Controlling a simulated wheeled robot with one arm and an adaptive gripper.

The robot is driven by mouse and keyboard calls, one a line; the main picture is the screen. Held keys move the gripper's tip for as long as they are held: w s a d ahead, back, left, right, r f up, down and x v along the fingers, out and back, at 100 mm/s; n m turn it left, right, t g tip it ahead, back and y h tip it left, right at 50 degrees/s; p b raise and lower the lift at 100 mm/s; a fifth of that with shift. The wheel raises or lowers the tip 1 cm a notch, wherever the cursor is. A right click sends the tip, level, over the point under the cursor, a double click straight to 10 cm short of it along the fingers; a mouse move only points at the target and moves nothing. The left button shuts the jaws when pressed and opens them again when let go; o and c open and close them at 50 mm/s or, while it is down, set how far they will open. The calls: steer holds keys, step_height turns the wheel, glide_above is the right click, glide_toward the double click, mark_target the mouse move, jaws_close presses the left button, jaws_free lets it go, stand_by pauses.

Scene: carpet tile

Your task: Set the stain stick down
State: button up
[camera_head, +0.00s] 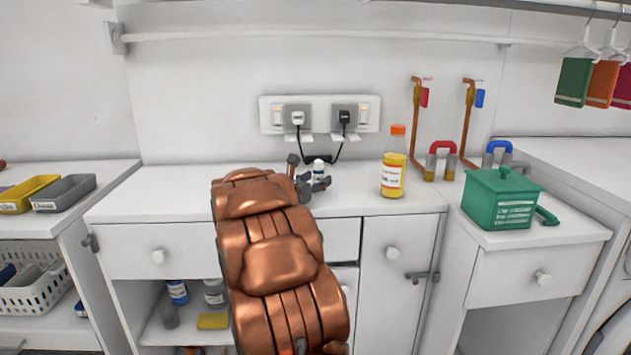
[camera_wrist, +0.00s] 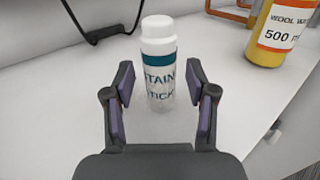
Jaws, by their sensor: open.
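The stain stick (camera_wrist: 160,78) is a small white and clear bottle with a white cap, a teal band and "STAIN STICK" lettering. It stands upright on the white counter (camera_wrist: 60,120). My gripper (camera_wrist: 162,88) is open in the wrist view, with one finger on each side of the bottle and a gap to it on both sides. In the head view the white bottle (camera_head: 319,169) shows just behind my gripper (camera_head: 312,183), and my copper-coloured arm hides part of the counter.
A yellow bottle with an orange cap (camera_head: 393,165) stands to the right on the counter. A wall socket (camera_head: 320,115) with two plugs and a hanging black cable is behind. A green box (camera_head: 500,197) stands farther right. The counter left of my arm is clear.

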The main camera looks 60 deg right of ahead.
steer(key=shift+r, duration=0.15)
steer(key=shift+r+p, duration=0.2)
steer(key=shift+p, duration=0.3)
steer(key=a+b, duration=0.1)
steer(key=a, duration=1.1)
steer(key=shift+s+f+b, duration=0.15)
steer(key=shift+s+b, duration=0.15)
steer(key=shift+b, duration=0.1)
